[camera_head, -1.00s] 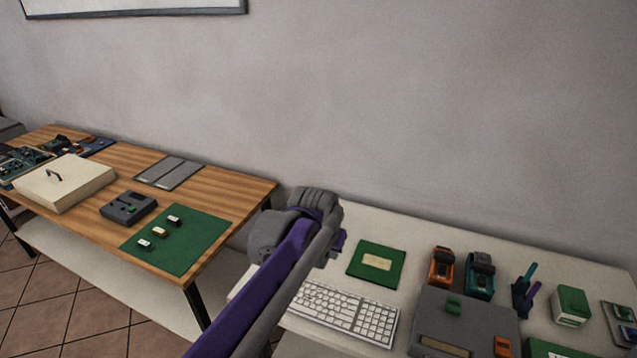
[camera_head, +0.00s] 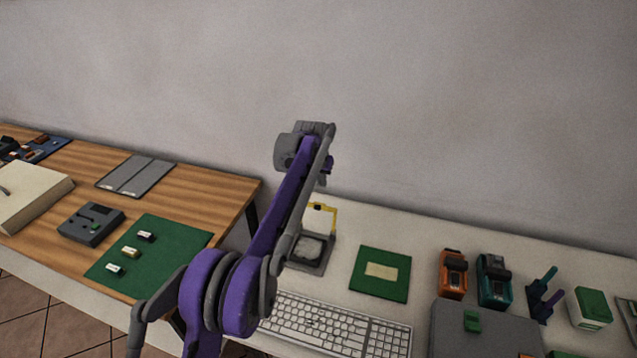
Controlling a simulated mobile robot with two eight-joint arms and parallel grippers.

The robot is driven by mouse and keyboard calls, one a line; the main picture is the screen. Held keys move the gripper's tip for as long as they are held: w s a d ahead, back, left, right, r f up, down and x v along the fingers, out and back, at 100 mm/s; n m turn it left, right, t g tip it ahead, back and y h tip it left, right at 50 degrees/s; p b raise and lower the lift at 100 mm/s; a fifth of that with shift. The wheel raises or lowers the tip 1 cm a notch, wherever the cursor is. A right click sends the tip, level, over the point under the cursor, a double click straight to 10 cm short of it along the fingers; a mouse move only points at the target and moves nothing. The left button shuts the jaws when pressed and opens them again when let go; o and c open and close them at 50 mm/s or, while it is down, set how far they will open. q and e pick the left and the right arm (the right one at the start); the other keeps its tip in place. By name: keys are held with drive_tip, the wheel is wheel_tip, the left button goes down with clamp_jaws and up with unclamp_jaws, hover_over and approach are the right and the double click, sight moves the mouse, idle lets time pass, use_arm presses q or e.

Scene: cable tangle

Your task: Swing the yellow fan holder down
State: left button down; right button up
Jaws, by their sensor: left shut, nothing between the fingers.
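The yellow fan holder (camera_head: 334,218) stands upright as a thin yellow frame at the back of a grey unit with a dark round fan area (camera_head: 311,250), on the white table. My left arm crosses in front of its left side and hides part of it. My left gripper (camera_head: 325,176) is mostly hidden behind its own wrist; its small visible part is above the yellow holder in the picture. It is shut with nothing in it. Whether it touches the holder cannot be told. My right gripper is not in view.
A white keyboard (camera_head: 330,325) lies in front of the grey unit. A green board (camera_head: 381,274) lies to its right, then orange (camera_head: 453,274) and teal (camera_head: 494,281) devices. A wooden table (camera_head: 190,189) stands at the left. The wall is close behind.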

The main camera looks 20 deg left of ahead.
use_arm(q)
wheel_tip(320, 180, down, 6)
drive_tip(key=shift+s+f, duration=0.25)
idle(0.5)
idle(0.4)
